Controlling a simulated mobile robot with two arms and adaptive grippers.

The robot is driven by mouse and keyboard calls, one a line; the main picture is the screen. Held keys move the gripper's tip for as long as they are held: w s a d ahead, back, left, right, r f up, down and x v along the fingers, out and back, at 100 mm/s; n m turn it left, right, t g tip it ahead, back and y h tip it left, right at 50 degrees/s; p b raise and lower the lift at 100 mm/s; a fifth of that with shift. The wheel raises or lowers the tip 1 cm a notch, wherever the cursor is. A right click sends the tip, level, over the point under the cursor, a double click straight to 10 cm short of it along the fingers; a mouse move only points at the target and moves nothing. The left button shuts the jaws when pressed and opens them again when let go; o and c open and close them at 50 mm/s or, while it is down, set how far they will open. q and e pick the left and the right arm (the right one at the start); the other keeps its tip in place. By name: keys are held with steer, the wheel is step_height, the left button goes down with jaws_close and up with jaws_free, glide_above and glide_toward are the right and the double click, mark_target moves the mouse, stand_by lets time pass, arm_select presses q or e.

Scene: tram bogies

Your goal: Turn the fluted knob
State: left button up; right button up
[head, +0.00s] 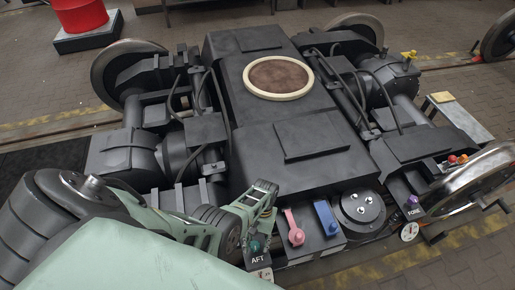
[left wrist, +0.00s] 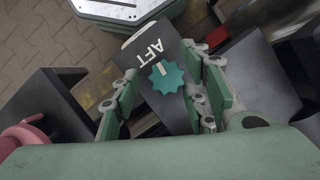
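A teal fluted knob (left wrist: 166,77) with a pale pointer mark sits on a dark box labelled AFT (left wrist: 148,48) in the left wrist view. In the head view the teal knob (head: 256,246) shows small, just below my left gripper (head: 260,212). My left gripper is open, with its green fingers to the left and right of the knob in the left wrist view. Gaps show between the fingers and the knob, so it is not gripped. A purple knob (head: 413,200) sits on a second box labelled FORE at the right. My right gripper is not in view.
A pink lever (head: 294,228) and a blue lever (head: 326,217) stand just right of my left gripper. A round dark disc (head: 360,208) lies beyond them. The bogie frame (head: 290,140) fills the middle. A large wheel (head: 470,180) stands at the right.

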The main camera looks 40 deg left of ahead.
arm_select(q)
steer(key=v, duration=1.2)
steer(key=shift+s, duration=0.1)
